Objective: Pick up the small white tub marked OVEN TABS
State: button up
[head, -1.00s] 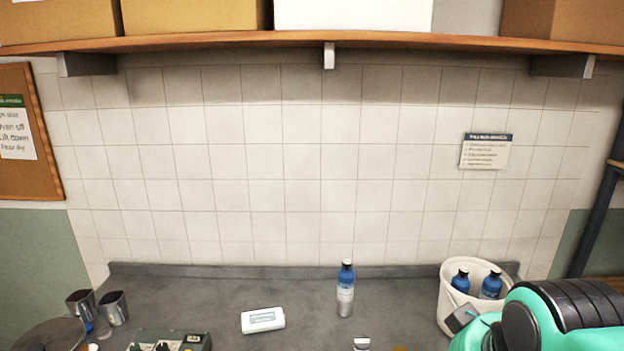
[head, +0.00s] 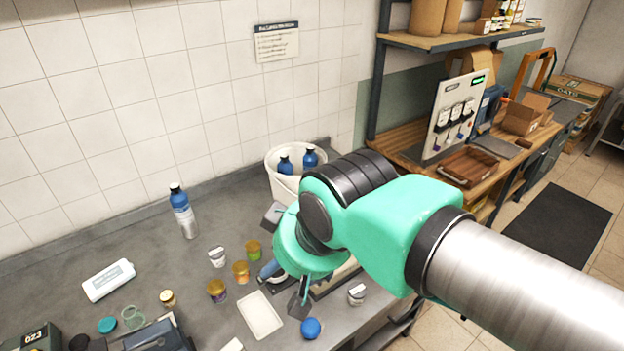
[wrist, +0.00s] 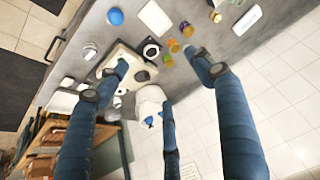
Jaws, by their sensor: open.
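No label reading OVEN TABS is legible. Two small white tubs show in the head view: one white tub (head: 217,257) left of the coloured jars, and another white tub (head: 357,294) right of my gripper, near the counter's front edge.
Yellow, orange and green-labelled jars (head: 240,272) stand close together.

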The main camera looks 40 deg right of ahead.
jog(key=w+d+r+g+p, duration=0.1)
jog(key=w+d+r+p, duration=0.2)
jog(key=w, duration=0.5)
jog(key=w+d+r+g, duration=0.1)
jog(key=w+d+r, duration=0.2)
jog(key=w+d, duration=0.35)
jog(key=w+d+f+n+g+p, duration=0.1)
jog(key=w+d+f+n+p, duration=0.2)
jog(key=w+d, duration=1.15)
jog(key=w+d+f+g+p, duration=0.1)
jog(key=w+d+f, duration=0.4)
jog(key=d+f, duration=0.15)
jog(key=w+d+f+p, duration=0.1)
jog(key=w+d+f, duration=0.35)
jog(key=d, duration=0.25)
jog(key=d+f+g+p, duration=0.1)
jog(key=d+f+p, duration=0.1)
jog(key=d+f, duration=1.4)
jog(key=shift+w+d+f+g+p, duration=0.3)
jog(key=shift+d+f, duration=0.05)
